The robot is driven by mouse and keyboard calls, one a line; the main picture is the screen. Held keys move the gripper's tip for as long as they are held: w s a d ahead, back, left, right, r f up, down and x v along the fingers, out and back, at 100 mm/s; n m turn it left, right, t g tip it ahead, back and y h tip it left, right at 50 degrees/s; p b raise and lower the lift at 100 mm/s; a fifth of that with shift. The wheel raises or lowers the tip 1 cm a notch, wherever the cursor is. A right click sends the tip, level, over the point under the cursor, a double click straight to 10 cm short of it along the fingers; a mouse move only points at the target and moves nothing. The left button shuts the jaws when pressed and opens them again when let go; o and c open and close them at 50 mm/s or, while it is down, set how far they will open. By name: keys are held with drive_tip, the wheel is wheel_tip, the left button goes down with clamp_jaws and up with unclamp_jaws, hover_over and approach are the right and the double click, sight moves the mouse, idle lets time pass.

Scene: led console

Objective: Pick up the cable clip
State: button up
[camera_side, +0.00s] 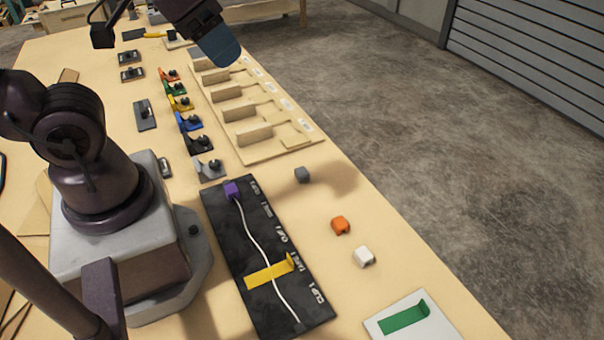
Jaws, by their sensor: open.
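Small blocks that look like cable clips lie loose on the table: a grey one (302,174), an orange one (340,225) and a white one (364,257). A purple one (231,189) sits at the far end of the black board (290,232), at the end of a white cable (254,238). I cannot tell which is the task's clip. My gripper (220,50) is at the top of the view, above the wooden rack and well away from the blocks. Only its blue-grey end shows clearly. Nothing is visible in it.
A yellow strip (266,272) crosses the cable on the board. A white card with a green strip (405,317) lies at the front right. The wooden rack (246,157) and a row of coloured parts (189,122) stand farther back. Table around the loose blocks is clear.

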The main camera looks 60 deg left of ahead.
drive_tip(key=shift+f, duration=0.1)
drive_tip(key=n+g, duration=0.6)
drive_tip(key=n, duration=1.1)
approach(300, 169)
drive_tip(key=shift+n, duration=0.3)
wheel_tip(300, 169, down, 10)
drive_tip(key=shift+s+r, duration=0.1)
drive_tip(key=shift+r, duration=0.05)
drive_tip(key=shift+c, duration=0.2)
drive_tip(key=c, duration=0.9)
